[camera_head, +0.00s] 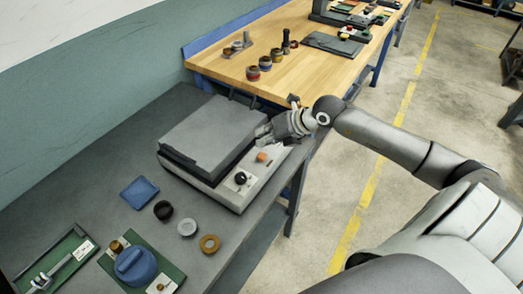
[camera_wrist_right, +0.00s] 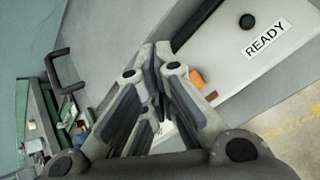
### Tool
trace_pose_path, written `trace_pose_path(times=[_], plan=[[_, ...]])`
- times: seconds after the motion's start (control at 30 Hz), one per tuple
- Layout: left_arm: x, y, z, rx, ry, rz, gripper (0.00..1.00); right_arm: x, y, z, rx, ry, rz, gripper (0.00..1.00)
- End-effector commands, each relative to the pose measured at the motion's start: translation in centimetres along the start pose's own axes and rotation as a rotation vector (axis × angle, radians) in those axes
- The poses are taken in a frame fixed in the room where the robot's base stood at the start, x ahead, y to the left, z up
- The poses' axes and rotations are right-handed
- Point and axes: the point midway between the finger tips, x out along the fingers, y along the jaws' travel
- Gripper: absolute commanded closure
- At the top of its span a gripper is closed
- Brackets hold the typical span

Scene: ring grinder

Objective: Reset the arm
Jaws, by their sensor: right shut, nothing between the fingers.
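My right gripper (camera_head: 264,134) is shut and empty. Its arm comes in from the right, and the fingers are above the right side of the grey machine (camera_head: 210,135) on the dark bench. Whether they touch it I cannot tell. In the right wrist view the closed fingers (camera_wrist_right: 158,58) hold nothing. An orange part (camera_head: 261,156) and a black knob (camera_head: 240,178) sit on the machine's pale front panel, close to the gripper. The wrist view also shows the orange part (camera_wrist_right: 197,80), the knob (camera_wrist_right: 247,21) and a READY label (camera_wrist_right: 267,38). My left gripper is out of view.
A blue square tray (camera_head: 139,192), a black ring (camera_head: 163,210), a silver ring (camera_head: 187,228) and a bronze ring (camera_head: 210,244) lie on the dark bench. A blue round part (camera_head: 134,264) sits on a green mat. A wooden table (camera_head: 300,70) stands behind.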

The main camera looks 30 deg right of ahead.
Motion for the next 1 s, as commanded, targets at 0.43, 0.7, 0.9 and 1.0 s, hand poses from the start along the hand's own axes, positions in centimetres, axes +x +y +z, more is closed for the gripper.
trace_pose_path(times=[0.43, 0.7, 0.9, 1.0], plan=[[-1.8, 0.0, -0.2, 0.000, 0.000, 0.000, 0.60, -1.9, 1.4, 1.4, 0.000, -0.001, 0.000, 1.00], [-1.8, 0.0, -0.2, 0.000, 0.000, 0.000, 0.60, -1.8, 1.3, 1.3, 0.000, -0.001, 0.000, 1.00], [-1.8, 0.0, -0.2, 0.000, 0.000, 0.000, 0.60, -1.4, 3.4, 0.6, 0.026, -0.007, 0.082, 1.00], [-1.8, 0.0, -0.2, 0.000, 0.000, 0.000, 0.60, -1.1, 7.4, -0.5, 0.092, -0.032, 0.249, 1.00]])
